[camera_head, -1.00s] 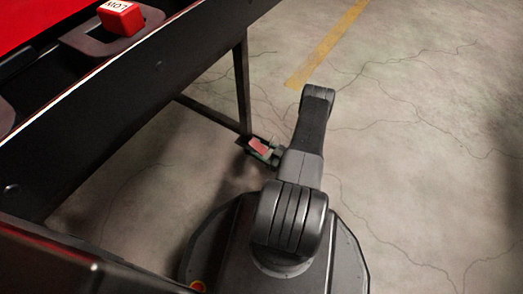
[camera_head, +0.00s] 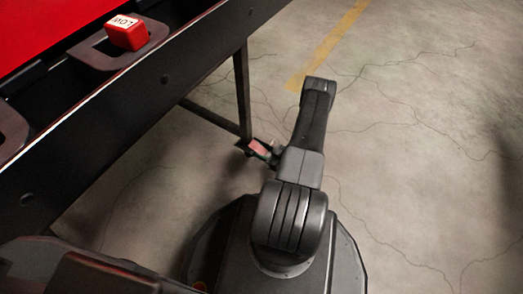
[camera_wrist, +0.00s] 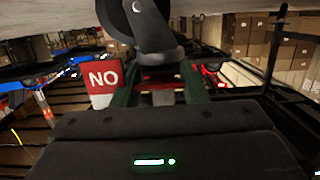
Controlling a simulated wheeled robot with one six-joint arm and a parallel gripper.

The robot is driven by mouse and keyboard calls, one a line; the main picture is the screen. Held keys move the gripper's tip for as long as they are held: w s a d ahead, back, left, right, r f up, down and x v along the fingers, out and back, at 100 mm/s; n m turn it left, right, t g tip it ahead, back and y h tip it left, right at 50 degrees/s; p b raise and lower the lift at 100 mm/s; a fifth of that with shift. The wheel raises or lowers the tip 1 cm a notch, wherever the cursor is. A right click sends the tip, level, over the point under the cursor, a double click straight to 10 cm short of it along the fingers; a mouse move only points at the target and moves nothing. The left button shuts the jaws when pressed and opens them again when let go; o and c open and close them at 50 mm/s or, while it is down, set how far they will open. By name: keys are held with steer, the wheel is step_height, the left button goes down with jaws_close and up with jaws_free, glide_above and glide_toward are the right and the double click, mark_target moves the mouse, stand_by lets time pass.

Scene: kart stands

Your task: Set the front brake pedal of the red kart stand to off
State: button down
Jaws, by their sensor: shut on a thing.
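The red kart stand (camera_head: 65,30) with its dark frame fills the upper left of the head view. At the foot of its leg (camera_head: 244,95), my gripper (camera_head: 262,150) is low near the floor, small and partly hidden by my arm. In the wrist view, which looks upside down, a caster wheel (camera_wrist: 140,14) hangs from the top. My gripper's green fingers (camera_wrist: 161,92) are shut on a red-and-pale piece below the wheel, apparently the brake pedal (camera_wrist: 160,86). A red and white tag (camera_wrist: 103,79) reading "NO", so ON when turned over, shows beside the left finger.
A red block marked LOW (camera_head: 127,32) sits in a dark holder on the stand. Cracked concrete floor (camera_head: 430,150) with a yellow line (camera_head: 330,42) is open to the right. Brown boxes (camera_wrist: 265,40) and a blue-trimmed stand (camera_wrist: 25,85) show farther off in the wrist view.

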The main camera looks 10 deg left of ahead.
steer(key=shift+s+d+r+g+h+p, duration=0.1)
steer(key=shift+r+g+h+p, duration=0.2)
steer(key=shift+r+h+p, duration=0.45)
steer(key=shift+r+g+h+p, duration=0.3)
steer(key=shift+h+p, duration=0.25)
steer(key=shift+h, duration=0.5)
steer(key=c, duration=0.8)
jaws_free()
steer(key=shift+c, duration=0.2)
steer(key=p+v, duration=0.3)
steer(key=v, duration=1)
steer(key=shift+d+p, duration=0.4)
steer(key=shift+a, duration=0.1)
steer(key=b+x, duration=0.3)
steer(key=x, duration=1)
steer(key=shift+a+b, duration=0.3)
steer(key=shift+b, duration=0.1)
